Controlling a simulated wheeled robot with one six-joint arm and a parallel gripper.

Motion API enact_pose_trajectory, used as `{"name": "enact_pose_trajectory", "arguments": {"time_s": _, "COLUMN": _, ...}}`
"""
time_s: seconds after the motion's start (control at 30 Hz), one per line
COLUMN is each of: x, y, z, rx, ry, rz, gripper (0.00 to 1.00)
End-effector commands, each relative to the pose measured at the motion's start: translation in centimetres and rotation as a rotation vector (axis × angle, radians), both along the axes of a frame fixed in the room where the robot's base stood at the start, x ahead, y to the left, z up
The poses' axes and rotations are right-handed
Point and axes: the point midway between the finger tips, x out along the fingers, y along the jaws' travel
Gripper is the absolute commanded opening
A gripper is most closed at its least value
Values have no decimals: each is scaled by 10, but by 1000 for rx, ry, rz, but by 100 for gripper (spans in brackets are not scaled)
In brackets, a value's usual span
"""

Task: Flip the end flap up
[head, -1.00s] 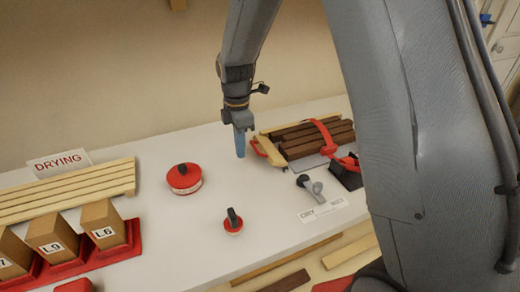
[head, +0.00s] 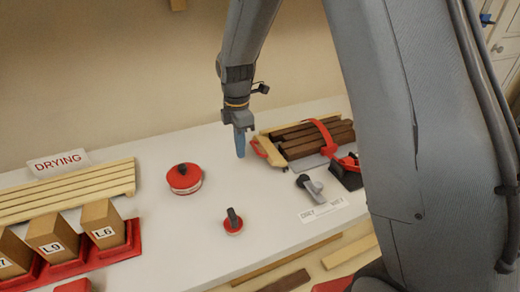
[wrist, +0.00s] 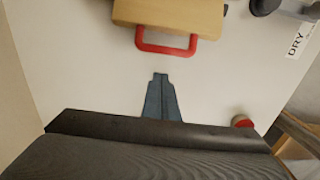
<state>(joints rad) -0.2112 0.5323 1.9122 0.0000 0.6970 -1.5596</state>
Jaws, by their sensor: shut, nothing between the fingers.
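The end flap is a pale wooden board (head: 270,152) at the left end of a rack of dark wooden strips (head: 312,138). It has a red loop handle (head: 258,148) facing left. In the wrist view the flap (wrist: 170,14) is at the top, with its red handle (wrist: 166,49) below it. My gripper (head: 240,156) points down just left of the handle, its blue fingers together and empty. In the wrist view the fingertips (wrist: 160,75) lie below the handle with a gap. Whether the fingertips touch the bench is unclear.
A red strap (head: 325,135) crosses the strips. A grey lever (head: 311,188) stands by a DRY label (wrist: 298,42). A red round tin (head: 184,179) and a small red knob (head: 233,222) stand on the white bench.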

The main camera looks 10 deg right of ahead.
Motion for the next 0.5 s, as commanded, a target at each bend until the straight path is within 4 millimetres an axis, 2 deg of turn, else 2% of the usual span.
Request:
{"name": "enact_pose_trajectory", "arguments": {"time_s": 0.27, "x": 0, "y": 0, "z": 0, "rx": 0, "ry": 0, "rz": 0, "gripper": 0}}
{"name": "enact_pose_trajectory", "arguments": {"time_s": 0.5, "x": 2, "y": -8, "z": 0, "rx": 0, "ry": 0, "rz": -1, "gripper": 0}}
